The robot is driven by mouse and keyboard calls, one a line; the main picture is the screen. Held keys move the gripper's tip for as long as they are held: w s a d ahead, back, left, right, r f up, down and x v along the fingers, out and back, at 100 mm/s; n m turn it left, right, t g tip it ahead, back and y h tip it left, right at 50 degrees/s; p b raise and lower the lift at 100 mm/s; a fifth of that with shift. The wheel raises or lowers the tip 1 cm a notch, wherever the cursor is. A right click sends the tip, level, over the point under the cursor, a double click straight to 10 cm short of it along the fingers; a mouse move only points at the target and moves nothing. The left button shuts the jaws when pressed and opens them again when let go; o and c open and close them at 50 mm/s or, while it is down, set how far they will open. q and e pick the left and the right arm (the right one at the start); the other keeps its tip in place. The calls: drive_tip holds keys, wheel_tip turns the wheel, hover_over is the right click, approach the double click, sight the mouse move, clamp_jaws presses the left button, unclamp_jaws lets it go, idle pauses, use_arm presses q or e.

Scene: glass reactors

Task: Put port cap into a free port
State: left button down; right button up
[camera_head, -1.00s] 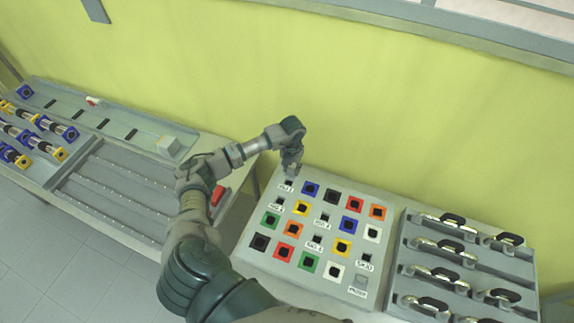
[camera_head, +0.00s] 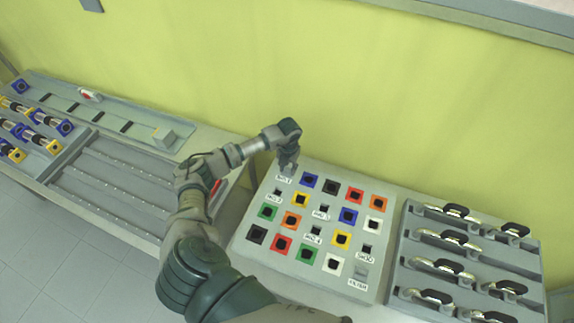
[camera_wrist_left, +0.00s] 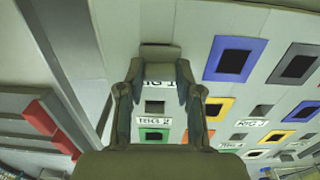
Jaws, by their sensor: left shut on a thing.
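My left gripper (camera_head: 287,166) is at the panel's upper left corner, shut on a small grey port cap (camera_wrist_left: 160,52). In the left wrist view the fingers (camera_wrist_left: 158,72) are on either side of the cap, in front of the first label. Whether the cap is seated in the port there cannot be told; the gripper hides that port. The light grey port panel (camera_head: 290,262) has small dark ports beside white labels, such as one below the gripper (camera_head: 278,198) and one at lower right (camera_head: 367,249). My right gripper is out of view.
Coloured square frames with dark centres, such as a blue one (camera_head: 309,181), fill much of the panel. A grey rack (camera_head: 408,243) with black-handled parts stands to the right. A grey tray (camera_head: 110,190) and bench are at left. A yellow-green wall (camera_head: 230,70) rises behind.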

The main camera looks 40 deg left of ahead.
use_arm(q)
drive_tip(key=shift+w+d+f, duration=0.15)
drive_tip(key=shift+d+f, duration=0.05)
drive_tip(key=shift+d, duration=0.05)
drive_tip(key=shift+a, duration=0.45)
drive_tip(key=shift+a+f, duration=0.1)
drive_tip(key=shift+a, duration=0.3)
drive_tip(key=shift+d, duration=0.4)
drive_tip(key=shift+a+f, duration=0.1)
drive_tip(key=shift+a, duration=0.05)
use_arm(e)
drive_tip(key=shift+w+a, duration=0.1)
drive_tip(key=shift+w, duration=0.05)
